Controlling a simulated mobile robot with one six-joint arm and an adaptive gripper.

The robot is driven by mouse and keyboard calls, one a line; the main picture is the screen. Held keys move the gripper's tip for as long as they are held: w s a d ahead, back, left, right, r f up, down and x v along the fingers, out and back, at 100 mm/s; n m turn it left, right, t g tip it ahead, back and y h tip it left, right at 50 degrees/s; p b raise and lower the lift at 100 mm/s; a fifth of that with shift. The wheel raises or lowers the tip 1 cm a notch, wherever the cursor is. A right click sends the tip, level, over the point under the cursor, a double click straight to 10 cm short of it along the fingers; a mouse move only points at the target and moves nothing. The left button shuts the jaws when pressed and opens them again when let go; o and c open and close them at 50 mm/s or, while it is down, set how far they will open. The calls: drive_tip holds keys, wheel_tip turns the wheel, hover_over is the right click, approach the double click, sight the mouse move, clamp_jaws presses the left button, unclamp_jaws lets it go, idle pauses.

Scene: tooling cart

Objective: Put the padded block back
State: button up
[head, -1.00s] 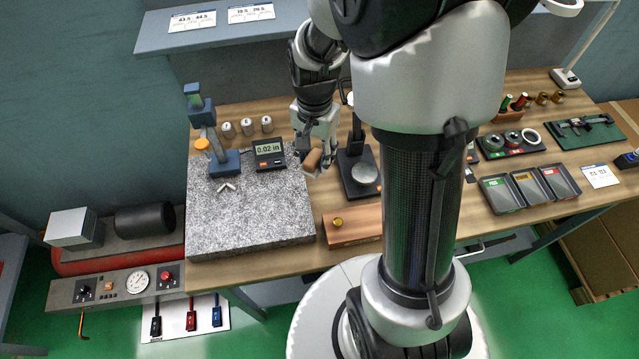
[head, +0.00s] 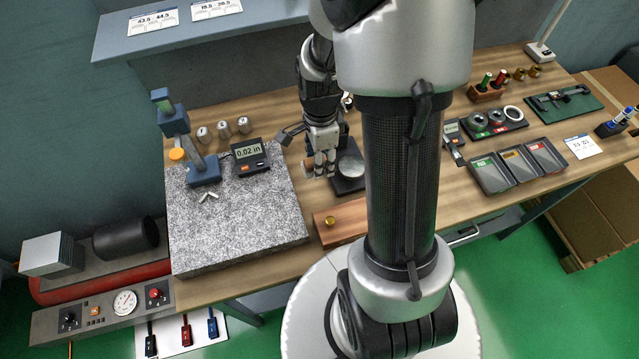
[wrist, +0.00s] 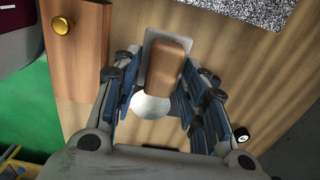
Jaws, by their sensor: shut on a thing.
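The padded block (wrist: 170,64), a tan-brown block against a pale grey plate, sits between my fingers in the wrist view. In the head view, my gripper (head: 319,168) points down over the bench, between the granite plate and the black stand (head: 349,184) with its pale round disc. The block is mostly hidden there; only a small brown bit (head: 307,165) shows at the fingers' left. In the wrist view my gripper (wrist: 160,88) is shut on the block, and a pale round surface (wrist: 150,106) lies behind it. I cannot tell the block's height above the bench.
A granite plate (head: 235,225) with a blue stand (head: 203,168) and a digital display (head: 250,157) lies left. A wooden box (head: 345,236) with a brass knob lies in front. Trays (head: 516,169) stand right. Bare wood shows between the granite and the black stand.

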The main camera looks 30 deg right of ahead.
sight(320, 188)
wheel_tip(320, 188, down, 10)
drive_tip(key=shift+r+b, duration=0.1)
drive_tip(key=shift+b, duration=1.1)
drive_tip(key=shift+f, duration=0.25)
drive_tip(key=o, duration=1)
drive_tip(key=shift+r, duration=0.1)
drive_tip(key=shift+o, duration=0.2)
